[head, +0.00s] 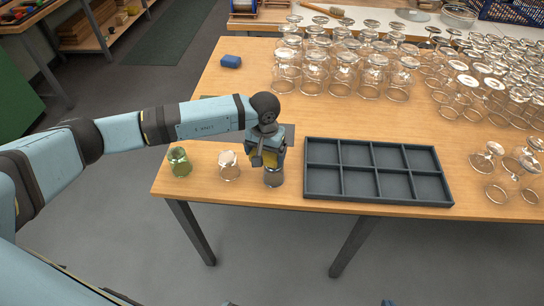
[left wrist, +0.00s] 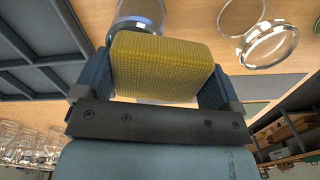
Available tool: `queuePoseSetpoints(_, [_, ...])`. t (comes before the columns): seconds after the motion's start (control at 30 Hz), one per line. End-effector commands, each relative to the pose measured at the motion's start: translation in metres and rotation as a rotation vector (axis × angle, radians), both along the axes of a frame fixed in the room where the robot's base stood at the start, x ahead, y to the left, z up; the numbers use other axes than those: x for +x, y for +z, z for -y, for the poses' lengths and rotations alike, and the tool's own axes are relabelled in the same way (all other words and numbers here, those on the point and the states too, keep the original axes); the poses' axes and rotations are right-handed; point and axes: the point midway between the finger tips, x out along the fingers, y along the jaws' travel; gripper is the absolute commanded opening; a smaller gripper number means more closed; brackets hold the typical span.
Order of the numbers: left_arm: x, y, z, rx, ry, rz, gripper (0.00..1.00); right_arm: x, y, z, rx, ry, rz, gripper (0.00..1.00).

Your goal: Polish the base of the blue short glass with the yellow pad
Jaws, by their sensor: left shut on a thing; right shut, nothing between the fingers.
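My left gripper (head: 266,160) is shut on the yellow pad (head: 262,157), which also fills the middle of the left wrist view (left wrist: 162,68) between the two fingers. A short glass with a bluish tint (head: 274,179) stands on the table directly below the gripper, its upper part hidden by the gripper and pad. In the left wrist view the glass (left wrist: 140,14) shows just beyond the pad's edge. I cannot tell whether pad and glass touch. My right gripper is not in view.
A clear short glass (head: 229,171) and a green short glass (head: 179,163) stand to the left. An empty dark divided tray (head: 305,180) lies to the right. A blue block (head: 231,61) lies at the back left. Many upturned glasses (head: 345,75) crowd the back and right.

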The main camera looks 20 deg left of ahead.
Motion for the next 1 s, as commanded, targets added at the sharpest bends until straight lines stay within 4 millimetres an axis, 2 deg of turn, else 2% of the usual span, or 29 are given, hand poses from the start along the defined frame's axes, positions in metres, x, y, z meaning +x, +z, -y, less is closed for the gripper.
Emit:
queuePoseSetpoints(0.33, [0.0, -0.001, -0.001, 0.0, -0.001, -0.001, 0.71, 0.0, -0.011, 0.0, -0.001, 0.0, -0.002, 0.0])
queuePoseSetpoints(0.63, [-0.004, -0.004, 0.022, 0.0, -0.002, 0.0, 0.71, 0.0, -0.022, 0.0, 0.0, 0.0, 0.001, 0.0])
queuePoseSetpoints(1.0, [-0.007, -0.004, 0.038, 0.0, -0.002, -0.001, 0.71, 0.0, -0.03, 0.001, -0.001, 0.0, 0.001, 0.0])
